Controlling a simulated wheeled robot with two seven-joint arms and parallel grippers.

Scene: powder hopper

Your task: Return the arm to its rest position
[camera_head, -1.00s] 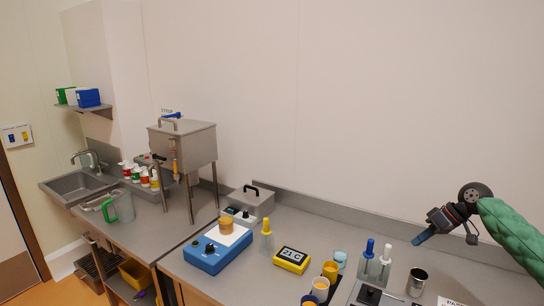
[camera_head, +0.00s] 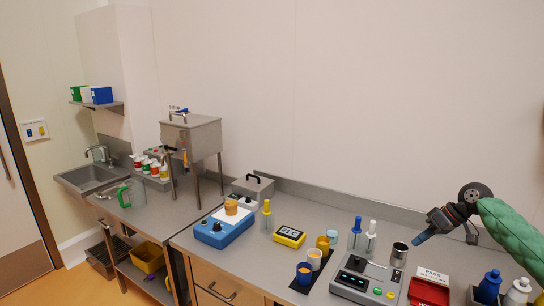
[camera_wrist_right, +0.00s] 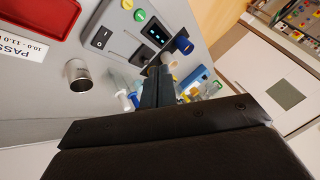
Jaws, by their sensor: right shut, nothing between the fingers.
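My right gripper (camera_head: 421,238) hangs in the air above the right part of the steel bench, at the end of my green-sleeved arm. Its blue fingers are shut and hold nothing. In the right wrist view the closed fingers (camera_wrist_right: 157,88) point out over the bench. Below the gripper are a grey device with a display (camera_head: 365,277) and a metal cup (camera_head: 399,254); the cup also shows in the right wrist view (camera_wrist_right: 78,74), apart from the fingers. My left gripper is not in either view.
A red tray (camera_head: 429,291), a PASS sign (camera_head: 432,274) and white and blue bottles (camera_head: 489,287) stand at the right. Droppers (camera_head: 357,232), small cups (camera_head: 314,258), a yellow timer (camera_head: 289,236) and a blue device (camera_head: 224,228) line the bench. A steel hopper (camera_head: 190,136) stands further left.

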